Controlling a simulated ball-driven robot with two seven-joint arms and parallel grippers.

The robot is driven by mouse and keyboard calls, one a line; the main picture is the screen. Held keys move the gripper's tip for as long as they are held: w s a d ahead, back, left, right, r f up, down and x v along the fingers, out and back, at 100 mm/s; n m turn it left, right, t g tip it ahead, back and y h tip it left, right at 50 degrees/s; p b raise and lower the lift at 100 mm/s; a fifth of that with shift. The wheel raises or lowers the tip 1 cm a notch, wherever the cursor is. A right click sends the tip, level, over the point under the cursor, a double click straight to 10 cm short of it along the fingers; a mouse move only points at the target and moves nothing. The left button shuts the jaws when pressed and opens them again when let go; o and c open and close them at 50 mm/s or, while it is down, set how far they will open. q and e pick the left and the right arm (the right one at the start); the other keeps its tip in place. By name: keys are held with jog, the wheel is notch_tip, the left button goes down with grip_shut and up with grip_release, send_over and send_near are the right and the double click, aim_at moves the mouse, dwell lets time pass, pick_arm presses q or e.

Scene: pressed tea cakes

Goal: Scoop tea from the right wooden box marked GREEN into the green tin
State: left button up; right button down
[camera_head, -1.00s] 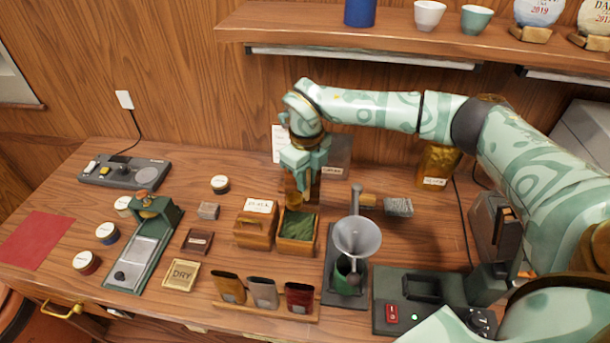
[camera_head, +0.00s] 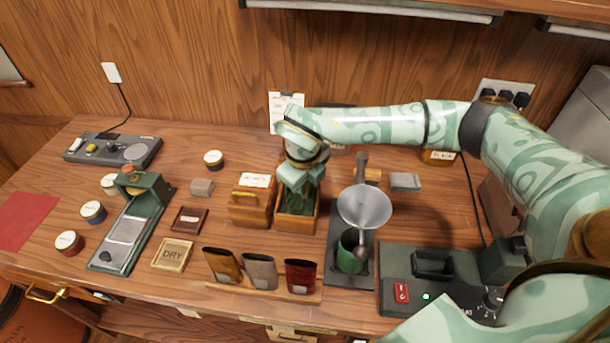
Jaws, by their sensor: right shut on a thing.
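The right wooden box (camera_head: 297,224) stands open with dark green loose tea (camera_head: 293,204) inside; I cannot read a GREEN mark on it. My right gripper (camera_head: 299,189) is down at the box's opening, over the tea. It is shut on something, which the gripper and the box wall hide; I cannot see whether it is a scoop. The green tin (camera_head: 349,252) stands upright on a dark stand to the right of the box. A grey metal funnel (camera_head: 364,208) sits above the tin and covers part of its mouth. My left gripper is not in view.
A lidded wooden box (camera_head: 251,204) with a white label stands just left of the open box. Three pouches (camera_head: 261,271) in a wooden rack stand in front. A dark device (camera_head: 430,278) with a red switch is right of the tin.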

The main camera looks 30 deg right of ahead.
jog(key=shift+s+a+f, duration=0.15)
jog(key=shift+f, duration=0.45)
jog(key=shift+s+a+f+b, duration=0.1)
jog(key=shift+s+a+b, duration=0.35)
jog(key=shift+s+b, duration=0.25)
jog(key=shift+w+d+r+g+y+p, duration=0.3)
jog(key=shift+w+r+g+y, duration=0.25)
jog(key=shift+g+y, duration=0.35)
notch_tip(320, 180, up, 4)
jog(key=p, duration=0.3)
jog(key=shift+s+f, duration=0.15)
jog(key=shift+w+r+p, duration=0.2)
jog(key=shift+r+p, duration=0.85)
jog(key=shift+r, duration=0.1)
notch_tip(320, 180, up, 6)
jog(key=p, duration=0.5)
